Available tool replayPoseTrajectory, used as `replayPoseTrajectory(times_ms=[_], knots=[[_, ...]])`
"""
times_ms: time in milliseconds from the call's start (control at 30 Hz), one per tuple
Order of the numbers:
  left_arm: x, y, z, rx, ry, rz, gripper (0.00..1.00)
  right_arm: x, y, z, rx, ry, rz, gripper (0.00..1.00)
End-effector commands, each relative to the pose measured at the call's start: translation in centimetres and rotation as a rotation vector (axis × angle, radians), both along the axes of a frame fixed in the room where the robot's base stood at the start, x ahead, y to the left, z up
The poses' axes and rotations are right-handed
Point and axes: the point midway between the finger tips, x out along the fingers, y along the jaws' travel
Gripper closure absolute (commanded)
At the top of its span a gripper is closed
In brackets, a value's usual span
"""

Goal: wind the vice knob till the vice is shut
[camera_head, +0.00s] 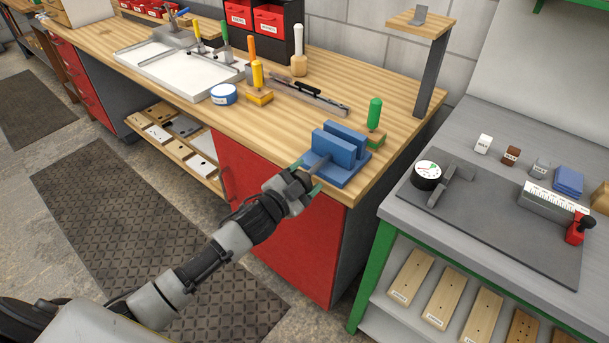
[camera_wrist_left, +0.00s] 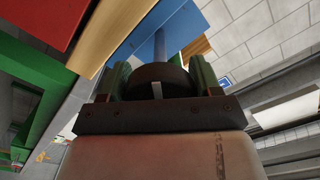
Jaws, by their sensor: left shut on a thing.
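The blue vice (camera_head: 333,146) stands at the front right corner of the wooden workbench. Its two upright jaw plates show with a narrow gap between them. My left gripper (camera_head: 307,181) is at the vice's front, in line with its screw. In the left wrist view the dark round knob (camera_wrist_left: 160,72) with a pale mark sits between the green fingers of my left gripper (camera_wrist_left: 160,82), which is shut on it. A grey screw rod (camera_wrist_left: 160,45) runs from the knob to the blue vice (camera_wrist_left: 185,25). In the head view the knob is mostly hidden by the gripper. My right gripper is not in view.
A green-handled tool (camera_head: 375,114) stands just behind the vice. A dark long tool (camera_head: 310,96), a yellow-handled tool (camera_head: 258,75) and a blue-white tape roll (camera_head: 223,95) are farther left on the workbench (camera_head: 270,125). A grey table (camera_head: 420,215) stands at the right, across a gap.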

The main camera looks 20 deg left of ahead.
Motion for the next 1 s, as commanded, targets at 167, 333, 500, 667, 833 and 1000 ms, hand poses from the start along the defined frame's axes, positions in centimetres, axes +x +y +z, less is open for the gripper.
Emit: replayPoseTrajectory(times_ms=[167, 333, 500, 667, 833, 1000], knots=[[-0.02, -0.02, 0.02, 0.162, -0.056, -0.001, 0.6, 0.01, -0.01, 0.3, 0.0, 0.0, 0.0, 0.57], [-0.03, -0.05, -0.01, 0.315, -0.109, -0.002, 0.6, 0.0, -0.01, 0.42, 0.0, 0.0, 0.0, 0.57], [-0.03, -0.05, -0.02, 0.462, -0.161, -0.001, 0.6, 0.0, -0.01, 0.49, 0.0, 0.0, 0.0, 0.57], [-0.02, -0.03, -0.03, 0.583, -0.204, -0.001, 0.6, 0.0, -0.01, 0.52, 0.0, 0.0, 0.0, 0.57], [-0.02, -0.03, -0.04, 0.688, -0.241, -0.001, 0.6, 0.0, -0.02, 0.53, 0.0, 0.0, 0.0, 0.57], [-0.02, -0.04, -0.06, 0.761, -0.265, -0.002, 0.6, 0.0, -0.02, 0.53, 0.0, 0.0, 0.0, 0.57]])
